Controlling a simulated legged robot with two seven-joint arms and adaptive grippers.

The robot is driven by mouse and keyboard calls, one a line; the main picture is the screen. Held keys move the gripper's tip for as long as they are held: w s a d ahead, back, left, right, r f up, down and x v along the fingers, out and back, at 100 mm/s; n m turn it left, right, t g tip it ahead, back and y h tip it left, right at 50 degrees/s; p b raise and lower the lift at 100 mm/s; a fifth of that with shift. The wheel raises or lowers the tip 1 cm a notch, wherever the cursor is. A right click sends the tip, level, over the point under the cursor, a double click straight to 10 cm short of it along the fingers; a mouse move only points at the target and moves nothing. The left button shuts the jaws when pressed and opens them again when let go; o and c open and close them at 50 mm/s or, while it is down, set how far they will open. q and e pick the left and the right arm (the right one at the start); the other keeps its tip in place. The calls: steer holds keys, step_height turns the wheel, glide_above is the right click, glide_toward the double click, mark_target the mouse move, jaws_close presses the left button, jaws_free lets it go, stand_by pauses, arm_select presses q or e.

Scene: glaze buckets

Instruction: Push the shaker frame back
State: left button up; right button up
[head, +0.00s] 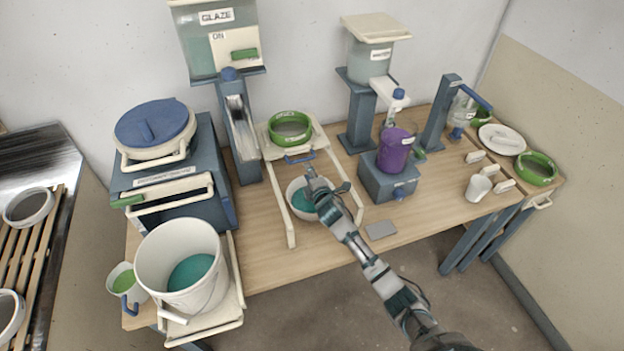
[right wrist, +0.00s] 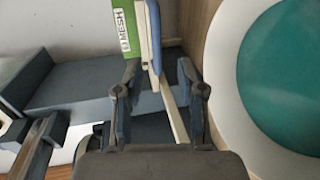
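The cream shaker frame (head: 343,187) has two long rails over the wooden table and a blue handle (head: 299,158) across its front. A green mesh ring (head: 290,127) sits on its back part. In the right wrist view the blue handle (right wrist: 154,38) and green ring (right wrist: 125,22) lie just past my fingertips. My right gripper (head: 311,172) is close in front of the handle's right end; its fingers (right wrist: 157,72) are apart, with the handle seen between them. Contact cannot be told. My left gripper is not in view.
A white bowl of teal glaze (head: 303,203) stands between the rails, beside my right gripper. A blue block with a purple cup (head: 394,150) is to the right. A large white bucket (head: 160,256) stands at the front left. A grey plate (head: 381,229) lies near the front edge.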

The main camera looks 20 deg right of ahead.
steer(key=v, duration=0.3)
steer(key=shift+s, duration=0.25)
steer(key=shift+f, duration=0.1)
